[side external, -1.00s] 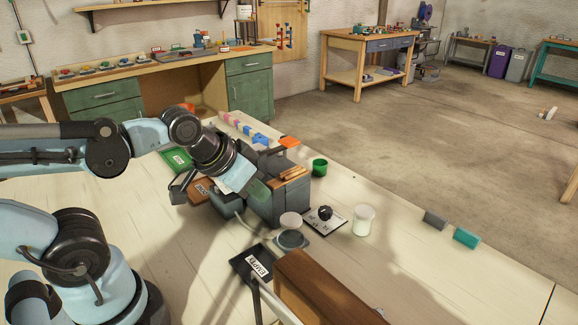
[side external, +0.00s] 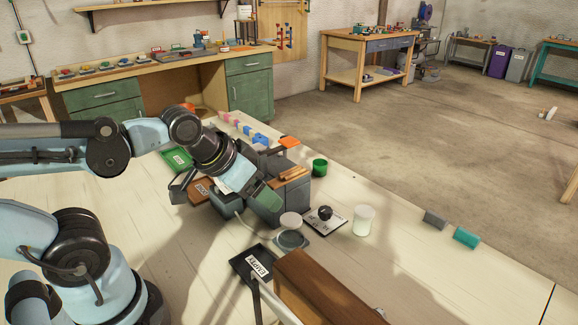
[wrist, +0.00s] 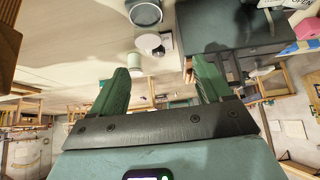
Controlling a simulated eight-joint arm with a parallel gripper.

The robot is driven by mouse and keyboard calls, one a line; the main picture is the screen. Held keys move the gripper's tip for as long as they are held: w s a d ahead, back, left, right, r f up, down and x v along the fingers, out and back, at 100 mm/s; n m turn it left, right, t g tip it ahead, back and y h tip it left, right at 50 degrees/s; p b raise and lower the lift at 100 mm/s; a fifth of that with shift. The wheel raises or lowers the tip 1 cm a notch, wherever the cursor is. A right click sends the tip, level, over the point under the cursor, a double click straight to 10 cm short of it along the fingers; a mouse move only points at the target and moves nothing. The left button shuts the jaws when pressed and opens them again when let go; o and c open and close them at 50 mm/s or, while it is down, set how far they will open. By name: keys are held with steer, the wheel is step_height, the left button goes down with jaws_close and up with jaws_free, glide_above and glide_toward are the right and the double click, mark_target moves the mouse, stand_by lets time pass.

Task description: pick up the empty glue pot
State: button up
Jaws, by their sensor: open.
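No pot in view is clearly marked as the empty glue pot, so I cannot tell which one it is. A pale, whitish jar (side external: 363,220) stands upright on the bench. A green pot (side external: 319,167) stands farther back. A white disc (side external: 290,219) sits above a grey round dish (side external: 291,240). In the wrist view a pale cylinder (wrist: 134,60), a white disc (wrist: 148,42) and a grey round vessel (wrist: 145,12) lie beyond the fingers. My gripper (wrist: 162,78) is open and empty, its green fingers apart. In the side view a green finger (side external: 268,197) shows by the grey box.
The grey box (side external: 289,205) with wooden strips on top stands close to my gripper. A black tray labelled EMPTY (side external: 240,264) and a long brown block (side external: 320,285) lie nearer the camera. A black-knobbed plate (side external: 335,222) is beside the jar.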

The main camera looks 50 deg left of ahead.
steer(key=n+g, duration=0.1)
steer(key=g, duration=0.5)
glide_toward(292, 219)
steer(key=shift+w+d+f+n+g, duration=0.15)
steer(key=shift+w+f+n+g, duration=0.25)
steer(key=shift+w+g, duration=0.15)
step_height(292, 219, down, 6)
steer(key=shift+f, duration=0.2)
steer(key=shift+a+f, duration=0.2)
steer(key=shift+f, duration=2.55)
steer(key=shift+c, duration=0.3)
steer(key=c, duration=1)
